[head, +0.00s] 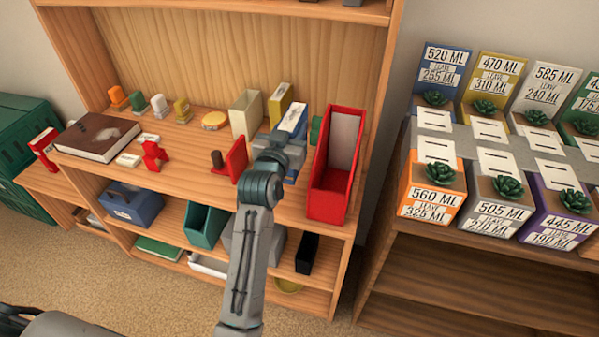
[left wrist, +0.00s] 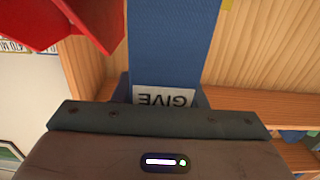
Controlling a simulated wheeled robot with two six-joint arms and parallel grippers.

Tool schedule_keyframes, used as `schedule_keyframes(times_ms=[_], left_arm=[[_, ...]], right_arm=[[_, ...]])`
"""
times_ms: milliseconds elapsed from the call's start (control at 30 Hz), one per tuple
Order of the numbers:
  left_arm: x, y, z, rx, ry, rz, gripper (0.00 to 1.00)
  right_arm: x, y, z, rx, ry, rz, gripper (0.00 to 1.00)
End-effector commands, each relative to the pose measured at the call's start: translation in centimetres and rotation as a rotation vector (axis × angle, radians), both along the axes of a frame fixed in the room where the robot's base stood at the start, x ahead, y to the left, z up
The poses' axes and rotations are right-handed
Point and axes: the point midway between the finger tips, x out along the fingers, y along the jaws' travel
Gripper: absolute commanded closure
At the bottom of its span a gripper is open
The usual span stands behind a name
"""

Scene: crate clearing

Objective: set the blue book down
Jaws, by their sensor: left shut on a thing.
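The blue book (head: 293,118) is upright at the right part of the shelf top, between a yellow file and a red magazine file. My left gripper (head: 278,150) is in front of it and shut on it, hiding much of its near side. In the left wrist view the blue book (left wrist: 175,45) rises from the jaws, with a white label reading GIVE upside down. Whether its bottom edge touches the shelf is hidden. My right gripper is out of view.
The open red magazine file (head: 325,203) stands close on the right of the book. A cream file (head: 245,114) and yellow file (head: 280,103) stand to its left. A red bookend (head: 237,158) and a brown book (head: 97,137) are farther left. Bare shelf (head: 195,182) shows at the front.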

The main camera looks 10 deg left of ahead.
Motion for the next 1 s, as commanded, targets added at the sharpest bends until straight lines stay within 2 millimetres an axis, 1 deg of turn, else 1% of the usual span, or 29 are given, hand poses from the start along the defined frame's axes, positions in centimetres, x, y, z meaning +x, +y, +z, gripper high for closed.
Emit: schedule_keyframes(times_ms=[33, 133, 400, 567, 733, 833, 1000], left_arm=[[0.5, 0.0, 0.7, 0.0, -0.004, 0.001, 1.0], [1.0, -0.1, 0.5, 0.0, 0.0, 0.002, 1.0], [1.0, -0.1, -4.1, 0.0, 0.002, 0.003, 1.0], [1.1, -0.1, -5.5, 0.0, 0.0, 0.003, 1.0], [1.0, -0.1, -7.9, -0.001, 0.001, 0.003, 1.0], [1.0, -0.1, -8.7, -0.001, -0.001, 0.003, 1.0], [1.0, -0.1, -8.9, -0.001, -0.002, 0.003, 1.0]], right_arm=[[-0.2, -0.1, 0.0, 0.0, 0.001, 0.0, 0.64], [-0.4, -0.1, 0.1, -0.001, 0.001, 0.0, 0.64], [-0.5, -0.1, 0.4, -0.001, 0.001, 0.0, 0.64], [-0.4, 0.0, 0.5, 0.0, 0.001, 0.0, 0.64], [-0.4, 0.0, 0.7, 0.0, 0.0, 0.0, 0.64], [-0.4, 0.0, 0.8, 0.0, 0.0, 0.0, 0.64], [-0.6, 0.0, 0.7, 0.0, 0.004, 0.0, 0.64]])
